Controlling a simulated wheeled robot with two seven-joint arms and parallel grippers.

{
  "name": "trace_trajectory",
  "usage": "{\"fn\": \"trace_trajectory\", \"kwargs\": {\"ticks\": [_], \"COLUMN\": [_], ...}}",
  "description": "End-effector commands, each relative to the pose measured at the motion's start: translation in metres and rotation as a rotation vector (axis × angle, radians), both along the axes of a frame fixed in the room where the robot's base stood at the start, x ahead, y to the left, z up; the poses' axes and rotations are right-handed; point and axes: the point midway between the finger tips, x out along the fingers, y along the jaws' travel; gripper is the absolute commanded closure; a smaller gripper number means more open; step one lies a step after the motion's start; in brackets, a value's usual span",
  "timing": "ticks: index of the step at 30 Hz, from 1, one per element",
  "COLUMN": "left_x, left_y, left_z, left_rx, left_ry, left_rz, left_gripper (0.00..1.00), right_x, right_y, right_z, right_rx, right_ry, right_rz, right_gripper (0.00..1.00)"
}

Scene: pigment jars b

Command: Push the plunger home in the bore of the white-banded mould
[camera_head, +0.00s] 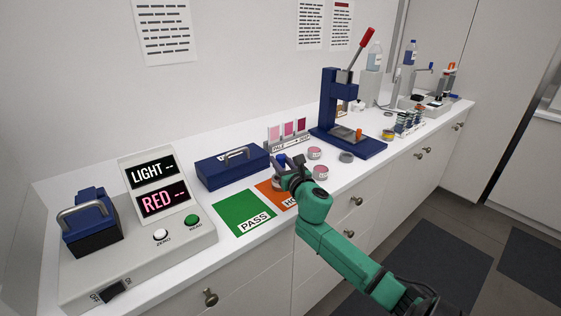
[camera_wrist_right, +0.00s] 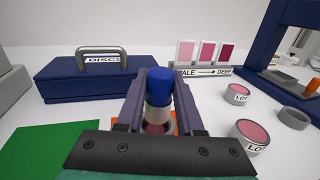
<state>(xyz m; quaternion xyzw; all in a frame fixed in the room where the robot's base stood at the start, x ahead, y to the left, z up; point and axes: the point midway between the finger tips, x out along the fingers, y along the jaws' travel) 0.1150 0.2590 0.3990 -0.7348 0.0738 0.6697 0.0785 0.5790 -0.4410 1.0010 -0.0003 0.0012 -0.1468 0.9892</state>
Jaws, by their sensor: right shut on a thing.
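My right gripper (camera_wrist_right: 160,100) is shut on an upright blue-topped piece (camera_wrist_right: 159,84) with a pale lower part. The blue top also shows in the head view (camera_head: 281,160), at the tip of my green right arm. A pink-filled round container (camera_wrist_right: 158,127) shows just below the held piece; whether they touch is unclear. A plain grey ring (camera_head: 346,157) lies in front of the blue press (camera_head: 338,110). A small orange piece (camera_head: 358,133) stands on the press base. I cannot make out a white-banded mould or its bore for certain. My left gripper is out of view.
Two pink-topped lot jars (camera_wrist_right: 236,94) (camera_wrist_right: 250,136) stand right of the gripper. A blue disc case (camera_head: 232,166) is behind left; the green pass mat (camera_head: 243,212) and orange mat (camera_head: 268,187) lie near the front edge. A light meter (camera_head: 150,255) stands left.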

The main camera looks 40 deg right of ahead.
Motion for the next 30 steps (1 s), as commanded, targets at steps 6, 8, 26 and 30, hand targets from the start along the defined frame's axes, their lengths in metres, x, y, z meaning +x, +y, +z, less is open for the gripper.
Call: {"fn": "trace_trajectory", "kwargs": {"ticks": [6, 8, 26, 30], "left_x": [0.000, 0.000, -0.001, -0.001], "left_y": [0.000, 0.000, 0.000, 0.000], "left_z": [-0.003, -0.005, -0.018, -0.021], "left_rx": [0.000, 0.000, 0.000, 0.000], "left_ry": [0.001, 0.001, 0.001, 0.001], "left_rz": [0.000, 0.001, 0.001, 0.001], "left_gripper": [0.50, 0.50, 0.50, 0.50], "right_x": [0.000, 0.000, 0.000, 0.000], "right_y": [0.000, 0.000, 0.000, 0.000], "right_z": [-0.003, -0.005, -0.020, -0.023], "right_rx": [0.000, 0.000, -0.001, -0.001], "right_ry": [-0.001, -0.001, -0.001, -0.001], "right_rz": [0.000, 0.000, 0.000, 0.000], "right_gripper": [1.00, 1.00, 1.00, 1.00]}}
